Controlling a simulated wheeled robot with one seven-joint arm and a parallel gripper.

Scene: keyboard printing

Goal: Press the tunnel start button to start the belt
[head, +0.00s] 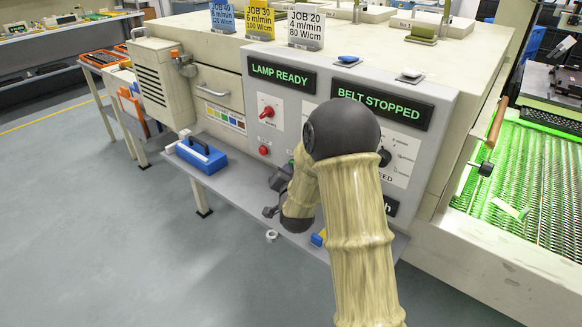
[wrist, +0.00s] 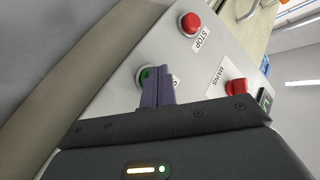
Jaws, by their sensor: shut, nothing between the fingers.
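The tunnel's control panel (head: 280,95) shows "LAMP READY" and "BELT STOPPED" on its displays. In the wrist view a green button (wrist: 147,73) sits on the panel, partly hidden behind my gripper (wrist: 158,76). Its label is mostly covered. My gripper is shut and empty, its fingertips right in front of the green button; I cannot tell whether they touch it. A red STOP button (wrist: 190,23) is above it, and a red MAINS switch (wrist: 237,87) is to the right. In the head view my arm covers the middle of the panel, and my gripper (head: 271,211) shows only partly.
A shelf (head: 235,195) juts out below the panel, holding a blue box-like object (head: 202,154). A lit green belt (head: 525,185) lies at the right. Job cards (head: 305,28) stand on top of the machine. The floor at left (head: 90,220) is clear.

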